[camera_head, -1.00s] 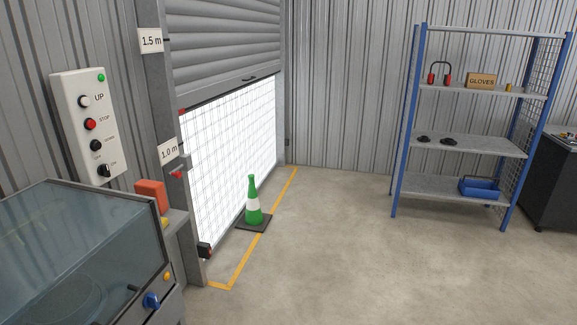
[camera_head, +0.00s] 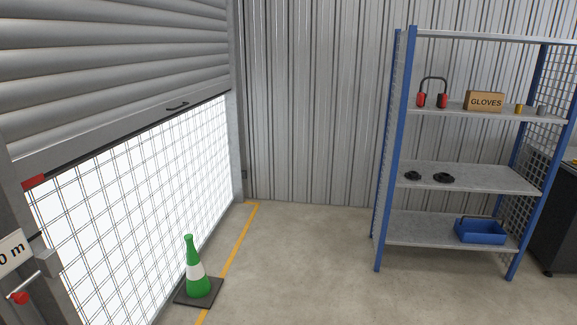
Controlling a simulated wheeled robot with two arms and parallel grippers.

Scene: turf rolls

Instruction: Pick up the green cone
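The green cone (camera_head: 194,269) has a white band and a dark square base. It stands upright on the concrete floor at the lower left, in front of the mesh under the part-raised roller door and beside the yellow floor line. Nothing is touching it from above. Neither of my grippers shows in the head view.
The roller door (camera_head: 110,70) and the bright mesh (camera_head: 150,190) fill the left side. A blue-framed shelf (camera_head: 462,178) stands at the right with a gloves box (camera_head: 484,101), red ear defenders (camera_head: 432,93) and a blue bin (camera_head: 481,231). The floor (camera_head: 310,275) between is clear.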

